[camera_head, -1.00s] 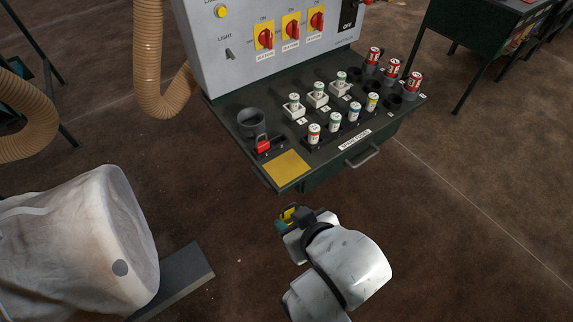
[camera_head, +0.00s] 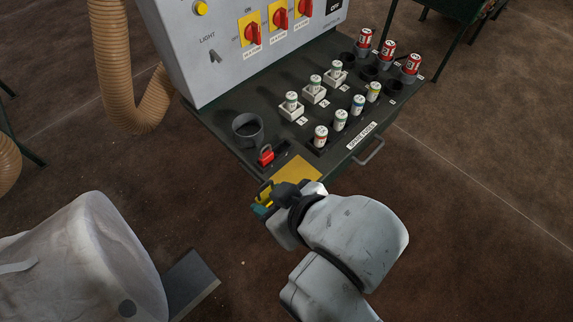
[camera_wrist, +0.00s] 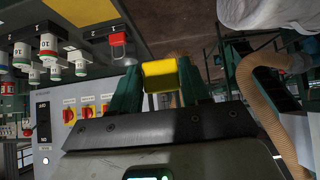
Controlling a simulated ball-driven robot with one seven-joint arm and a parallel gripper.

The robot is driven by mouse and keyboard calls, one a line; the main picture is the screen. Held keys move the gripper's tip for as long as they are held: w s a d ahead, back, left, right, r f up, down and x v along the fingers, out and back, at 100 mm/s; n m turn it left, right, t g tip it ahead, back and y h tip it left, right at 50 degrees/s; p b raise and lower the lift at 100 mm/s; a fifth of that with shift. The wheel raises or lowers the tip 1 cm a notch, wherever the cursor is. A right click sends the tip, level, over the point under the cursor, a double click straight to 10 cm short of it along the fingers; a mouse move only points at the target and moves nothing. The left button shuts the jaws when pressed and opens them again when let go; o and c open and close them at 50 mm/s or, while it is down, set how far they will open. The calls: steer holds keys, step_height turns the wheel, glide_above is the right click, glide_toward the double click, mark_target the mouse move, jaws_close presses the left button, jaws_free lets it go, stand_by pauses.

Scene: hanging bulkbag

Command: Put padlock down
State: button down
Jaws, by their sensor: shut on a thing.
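My gripper (camera_head: 263,198) is at the front edge of the panel's dark shelf (camera_head: 225,118), close to the yellow pad (camera_head: 297,168). In the wrist view its green fingers (camera_wrist: 158,78) are shut on a yellow block-like body, which I take to be the padlock (camera_wrist: 160,74). Any shackle on it is hidden or too small to tell. A red padlock (camera_head: 266,155) sits on the shelf beside the pad; it also shows in the wrist view (camera_wrist: 118,40). My arm covers part of the pad's front side.
A grey cup (camera_head: 247,130) stands behind the red padlock. The grey panel with red switches (camera_head: 252,32) rises behind. A white bulk bag (camera_head: 90,260) is at lower left.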

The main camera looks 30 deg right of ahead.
steer(key=w+d+f, duration=0.2)
steer(key=d+f, duration=0.1)
steer(key=w+d+f, duration=0.3)
steer(key=d, duration=0.1)
steer(key=w+d+f, duration=0.3)
steer(key=d, duration=0.1)
steer(key=shift+f, duration=0.1)
steer(key=f+p, duration=0.1)
steer(key=f, duration=0.2)
steer(key=shift+d, duration=0.2)
steer(key=shift+f, duration=0.35)
steer(key=shift+f, duration=0.6)
steer(key=c, duration=0.5)
jaws_free()
